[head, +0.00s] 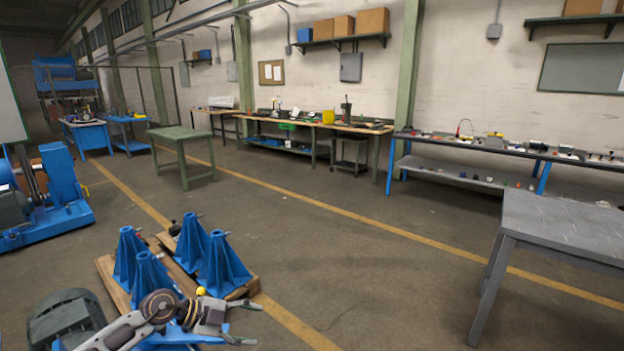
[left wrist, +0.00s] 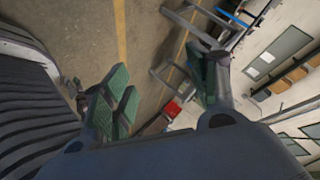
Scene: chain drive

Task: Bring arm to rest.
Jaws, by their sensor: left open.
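My left arm comes in from the bottom left of the head view. Its gripper (head: 240,322) has its two fingers spread apart with nothing between them. The left wrist view also shows the gripper (left wrist: 160,88), with green finger pads wide apart and only floor and distant things behind the gap. In the head view a grey finned motor (head: 65,320) stands at the bottom left beside the arm. A blue base (head: 180,338) shows partly behind and below the arm. My right gripper is not in view.
Several blue pedestals (head: 222,262) stand on a wooden pallet (head: 243,289) just beyond the arm. A grey table (head: 565,222) stands at the right. A blue machine (head: 62,215) is at the left. The floor in the middle (head: 350,260) is clear. Workbenches line the wall.

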